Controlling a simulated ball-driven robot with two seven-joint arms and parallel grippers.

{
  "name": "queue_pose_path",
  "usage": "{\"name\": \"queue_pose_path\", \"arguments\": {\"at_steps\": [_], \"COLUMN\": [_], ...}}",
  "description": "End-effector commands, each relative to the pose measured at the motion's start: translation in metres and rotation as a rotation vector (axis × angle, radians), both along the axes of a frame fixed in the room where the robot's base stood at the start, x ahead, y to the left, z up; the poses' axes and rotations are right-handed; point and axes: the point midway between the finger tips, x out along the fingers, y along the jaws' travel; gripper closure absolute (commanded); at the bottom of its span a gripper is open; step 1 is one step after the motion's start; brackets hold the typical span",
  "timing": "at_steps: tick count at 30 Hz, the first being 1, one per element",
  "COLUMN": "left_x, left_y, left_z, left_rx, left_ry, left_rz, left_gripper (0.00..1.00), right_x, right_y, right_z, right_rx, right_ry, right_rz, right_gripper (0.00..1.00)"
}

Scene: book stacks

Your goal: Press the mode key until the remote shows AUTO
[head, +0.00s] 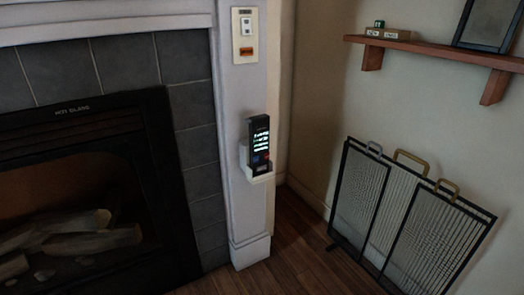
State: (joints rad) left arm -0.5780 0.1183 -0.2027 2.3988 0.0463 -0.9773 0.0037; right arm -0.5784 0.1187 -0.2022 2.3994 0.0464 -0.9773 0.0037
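A dark remote (260,140) stands upright in a small white holder (258,177) on the front of the white fireplace pillar. Its screen is lit with several pale green lines, too small for me to read. A red key and a bluish key show below the screen. I cannot tell which key is the mode key. Neither of my grippers shows in the head view.
A wall switch plate (245,36) with an orange label is above the remote. The fireplace (75,200) with logs is at left. A folding fire screen (408,215) leans at right, below a wooden shelf (440,50). Wooden floor (295,262) is clear between.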

Motion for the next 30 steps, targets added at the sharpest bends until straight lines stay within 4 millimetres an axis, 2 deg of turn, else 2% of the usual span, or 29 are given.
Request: {"name": "queue_pose_path", "arguments": {"at_steps": [12,14,21,30], "left_x": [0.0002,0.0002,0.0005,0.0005], "left_y": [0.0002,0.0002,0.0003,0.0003], "left_z": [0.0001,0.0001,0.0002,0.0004], "left_rx": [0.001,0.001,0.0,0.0], "left_ry": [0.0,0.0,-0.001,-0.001], "left_rz": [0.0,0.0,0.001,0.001], "left_gripper": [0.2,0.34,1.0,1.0], "right_x": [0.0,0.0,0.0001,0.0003], "right_y": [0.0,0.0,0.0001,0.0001], "right_z": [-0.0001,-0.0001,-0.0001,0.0], "right_rx": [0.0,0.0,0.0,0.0], "right_ry": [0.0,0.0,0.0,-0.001], "right_rz": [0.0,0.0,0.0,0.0], "right_gripper": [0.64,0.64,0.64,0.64]}}
